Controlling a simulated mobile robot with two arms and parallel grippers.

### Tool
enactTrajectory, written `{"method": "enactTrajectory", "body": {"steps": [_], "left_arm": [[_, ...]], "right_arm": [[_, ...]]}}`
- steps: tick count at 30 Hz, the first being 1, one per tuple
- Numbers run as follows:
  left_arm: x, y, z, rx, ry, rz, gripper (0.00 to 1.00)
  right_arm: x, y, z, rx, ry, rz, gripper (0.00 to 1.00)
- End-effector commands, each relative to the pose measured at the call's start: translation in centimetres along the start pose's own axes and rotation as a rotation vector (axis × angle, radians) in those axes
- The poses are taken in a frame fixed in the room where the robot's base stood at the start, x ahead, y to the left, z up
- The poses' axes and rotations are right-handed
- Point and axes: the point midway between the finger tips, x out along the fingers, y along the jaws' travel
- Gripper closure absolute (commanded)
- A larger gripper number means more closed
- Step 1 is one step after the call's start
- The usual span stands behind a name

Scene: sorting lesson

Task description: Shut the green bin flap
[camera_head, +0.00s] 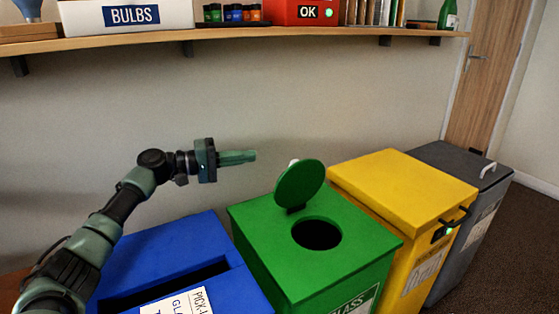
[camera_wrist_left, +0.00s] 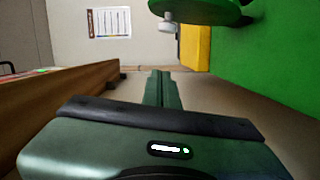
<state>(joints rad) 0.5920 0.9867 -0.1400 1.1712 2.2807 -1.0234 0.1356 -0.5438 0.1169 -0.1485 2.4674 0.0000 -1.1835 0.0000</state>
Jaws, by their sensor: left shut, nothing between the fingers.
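The green bin (camera_head: 275,242) stands in the middle of the row, with a round dark hole in its top. Its round green flap (camera_head: 300,184) stands open, raised at the back edge of the hole. My left gripper (camera_head: 254,156) is shut and empty, held in the air to the left of the flap and a little higher, apart from it. My right gripper is not in view.
A blue bin (camera_head: 215,285) with a slot stands left of the green one, below my left arm. A yellow bin (camera_head: 405,185) and a grey bin (camera_head: 460,165) stand to the right. A wooden shelf (camera_head: 230,34) with boxes and jars runs along the wall above.

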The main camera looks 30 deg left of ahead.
Motion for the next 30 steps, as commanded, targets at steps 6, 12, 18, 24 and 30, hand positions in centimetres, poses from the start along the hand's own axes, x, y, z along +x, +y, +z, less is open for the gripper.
{"method": "enactTrajectory", "body": {"steps": [6, 12, 18, 24, 30], "left_arm": [[4.7, 0.1, 0.0, 0.001, -0.001, 0.002, 1.0], [7.7, -0.1, 0.5, 0.004, -0.002, -0.003, 1.0], [8.1, -0.1, 2.7, 0.004, -0.002, -0.003, 1.0], [8.4, 0.0, 3.8, 0.001, 0.0, -0.001, 1.0], [8.4, 0.0, 3.9, 0.0, 0.0, -0.001, 1.0]], "right_arm": [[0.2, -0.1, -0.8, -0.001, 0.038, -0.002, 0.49], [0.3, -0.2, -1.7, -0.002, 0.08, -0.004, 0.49], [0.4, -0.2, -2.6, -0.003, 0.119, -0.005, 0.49], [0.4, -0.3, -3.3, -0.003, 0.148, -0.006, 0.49], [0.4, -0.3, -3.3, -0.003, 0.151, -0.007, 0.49]]}}
